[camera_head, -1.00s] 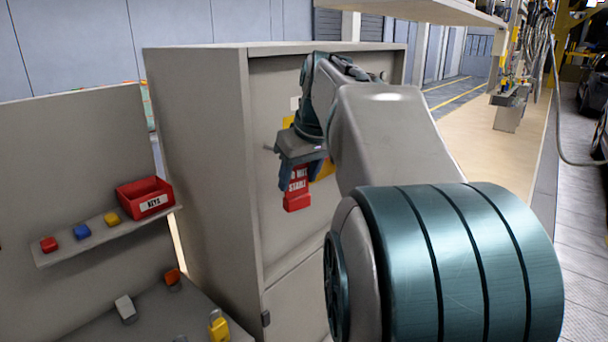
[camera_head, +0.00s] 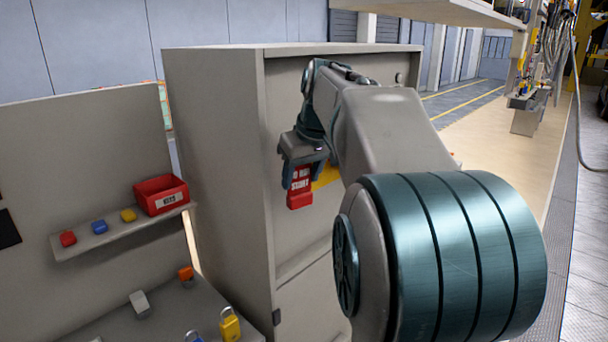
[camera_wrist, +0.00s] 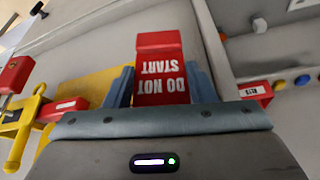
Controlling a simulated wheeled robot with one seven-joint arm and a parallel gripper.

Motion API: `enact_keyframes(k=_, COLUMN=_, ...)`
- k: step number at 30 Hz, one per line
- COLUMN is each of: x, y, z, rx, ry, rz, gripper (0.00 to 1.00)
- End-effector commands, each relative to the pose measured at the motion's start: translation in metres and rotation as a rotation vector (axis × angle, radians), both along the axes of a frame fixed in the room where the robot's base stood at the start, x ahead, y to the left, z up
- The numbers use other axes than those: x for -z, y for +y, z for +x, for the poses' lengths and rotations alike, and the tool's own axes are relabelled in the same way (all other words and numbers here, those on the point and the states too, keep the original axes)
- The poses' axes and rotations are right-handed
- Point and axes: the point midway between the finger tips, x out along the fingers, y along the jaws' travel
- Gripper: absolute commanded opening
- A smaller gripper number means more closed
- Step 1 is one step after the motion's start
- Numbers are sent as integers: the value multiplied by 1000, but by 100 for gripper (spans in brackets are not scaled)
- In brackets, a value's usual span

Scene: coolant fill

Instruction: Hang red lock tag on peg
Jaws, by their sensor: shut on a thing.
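The red lock tag (camera_head: 300,188) with white lettering hangs from my gripper (camera_head: 302,160), in front of the grey cabinet's recessed face. In the wrist view the tag (camera_wrist: 160,68) reads "DO NOT START" upside down. It sits between the two blue-grey fingers of my gripper (camera_wrist: 158,88), which is shut on it. I cannot clearly make out the peg in either current view; my gripper and arm cover part of the cabinet face.
A yellow panel (camera_head: 326,178) shows behind the tag on the cabinet (camera_head: 215,150). To the left, a shelf (camera_head: 95,245) holds a red key box (camera_head: 161,194) and small coloured blocks. A yellow padlock (camera_head: 230,325) stands on the lower bench. The cabinet's side edge is close to my gripper.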

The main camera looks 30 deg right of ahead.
Motion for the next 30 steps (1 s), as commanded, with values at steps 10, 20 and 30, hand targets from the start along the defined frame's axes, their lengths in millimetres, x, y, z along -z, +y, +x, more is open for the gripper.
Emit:
enact_keyframes(k=10, x=14, y=4, z=0, rx=-9, ry=31, rz=12, gripper=28)
enact_keyframes(k=20, x=15, y=4, z=0, rx=-10, ry=32, rz=13, gripper=76)
enact_keyframes(k=30, x=5, y=3, z=-4, rx=-9, ry=28, rz=11, gripper=76)
